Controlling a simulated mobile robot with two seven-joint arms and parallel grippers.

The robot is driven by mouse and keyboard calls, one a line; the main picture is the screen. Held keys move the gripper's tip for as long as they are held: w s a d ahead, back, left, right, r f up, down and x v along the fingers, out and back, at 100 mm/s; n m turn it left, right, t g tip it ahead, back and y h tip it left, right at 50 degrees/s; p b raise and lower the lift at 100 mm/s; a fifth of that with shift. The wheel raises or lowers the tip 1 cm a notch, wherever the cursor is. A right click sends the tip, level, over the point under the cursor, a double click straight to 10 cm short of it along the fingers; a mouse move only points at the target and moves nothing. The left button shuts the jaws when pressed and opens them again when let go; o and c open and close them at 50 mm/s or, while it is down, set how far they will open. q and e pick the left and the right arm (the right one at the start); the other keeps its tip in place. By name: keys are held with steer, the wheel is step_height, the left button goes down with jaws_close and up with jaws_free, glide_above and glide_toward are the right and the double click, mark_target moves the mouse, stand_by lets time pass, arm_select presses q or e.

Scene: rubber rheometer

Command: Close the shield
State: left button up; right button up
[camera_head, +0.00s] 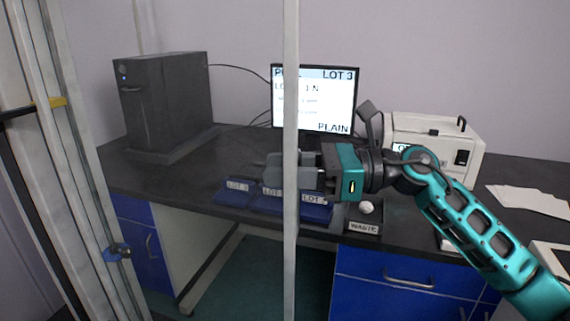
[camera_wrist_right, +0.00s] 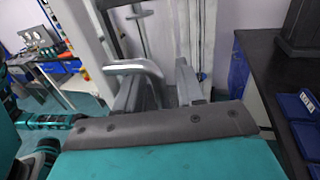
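No part is plainly marked as the shield. A pale upright bar (camera_head: 291,90) crosses the middle of the head view, and a tall pale frame (camera_head: 60,130) stands at the left; I cannot tell whether either belongs to the shield. A clear panel cannot be made out. My right gripper (camera_head: 285,172) reaches in from the right and points left, with its fingers partly hidden by the bar. My left gripper cannot be made out.
The dark bench (camera_head: 180,178) carries a black computer tower (camera_head: 165,95), a monitor (camera_head: 315,95), a white instrument (camera_head: 435,140), blue lot trays (camera_head: 232,195) and a waste tray (camera_head: 363,228). The left frame has a blue knob (camera_head: 118,253). Paper sheets (camera_head: 530,200) lie at the right.

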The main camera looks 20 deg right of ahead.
steer(key=shift+c, duration=0.2)
jaws_close()
stand_by(0.5)
